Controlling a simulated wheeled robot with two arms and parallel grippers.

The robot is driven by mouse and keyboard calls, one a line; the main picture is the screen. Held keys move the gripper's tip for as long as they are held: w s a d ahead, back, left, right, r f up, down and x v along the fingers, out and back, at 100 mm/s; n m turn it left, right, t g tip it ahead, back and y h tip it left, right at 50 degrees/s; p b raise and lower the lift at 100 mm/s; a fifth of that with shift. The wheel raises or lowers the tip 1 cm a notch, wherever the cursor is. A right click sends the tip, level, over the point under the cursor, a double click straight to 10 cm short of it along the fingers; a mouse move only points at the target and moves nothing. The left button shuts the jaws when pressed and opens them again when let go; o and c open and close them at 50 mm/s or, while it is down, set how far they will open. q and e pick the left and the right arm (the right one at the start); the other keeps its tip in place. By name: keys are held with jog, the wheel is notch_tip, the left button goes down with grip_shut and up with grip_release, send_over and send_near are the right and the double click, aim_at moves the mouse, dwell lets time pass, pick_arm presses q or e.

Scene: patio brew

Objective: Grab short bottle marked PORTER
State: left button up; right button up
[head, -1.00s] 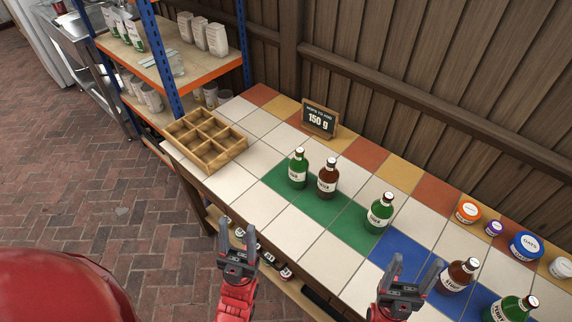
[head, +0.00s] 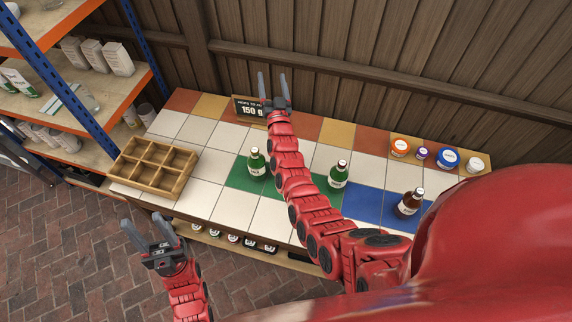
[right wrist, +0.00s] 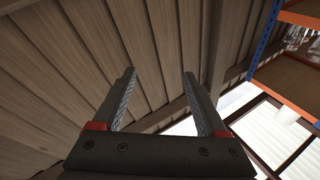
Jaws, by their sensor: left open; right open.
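A green bottle (head: 256,163) stands on the green tiles left of my right arm. A second green bottle (head: 338,175) stands on the green tiles right of that arm. A brown bottle (head: 410,203) stands on the blue tiles further right. Their labels are too small to read, so I cannot tell which is PORTER. The brown bottle seen earlier beside the first green one is hidden by my right arm. My right gripper (head: 272,78) is open and empty, raised beside the sign; its empty jaws show in the right wrist view (right wrist: 160,85). My left gripper (head: 139,218) is open and empty, in front of the counter.
A wooden divided box (head: 153,166) sits on the counter's left end. A sign reading 150 g (head: 247,107) stands at the back. Several lidded jars (head: 447,158) are at the back right. Shelving (head: 125,95) stands left, a wooden fence behind.

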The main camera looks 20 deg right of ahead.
jog(key=w+a+f+n+g+y, duration=0.4)
jog(key=w+a+n+g+y, duration=0.3)
jog(key=a+g, duration=0.4)
jog(key=s+d+r+g+h, duration=0.1)
jog(key=s+d+g+h, duration=0.1)
jog(key=s+d+g, duration=0.5)
jog(key=s+d+g+h, duration=0.2)
jog(key=s+d+g, duration=0.15)
jog(key=s, duration=0.85)
jog(key=shift+t, duration=0.35)
jog(key=f+b, duration=0.3)
jog(key=f, duration=0.1)
jog(key=f+b, duration=0.6)
jog(key=f, duration=0.1)
jog(key=shift+d+f, duration=0.25)
jog(key=shift+f, duration=0.1)
jog(key=shift+f+b, duration=0.2)
jog(key=shift+b, duration=0.15)
jog(key=shift+s+f+p, duration=0.1)
jog(key=shift+f+p, duration=0.15)
jog(key=shift+p, duration=0.3)
notch_tip(320, 180, down, 4)
jog(key=shift+s+d+r+p, duration=0.1)
jog(key=shift+s+p, duration=0.05)
jog(key=shift+p, duration=1.05)
jog(key=shift+f, duration=0.4)
grip_shut()
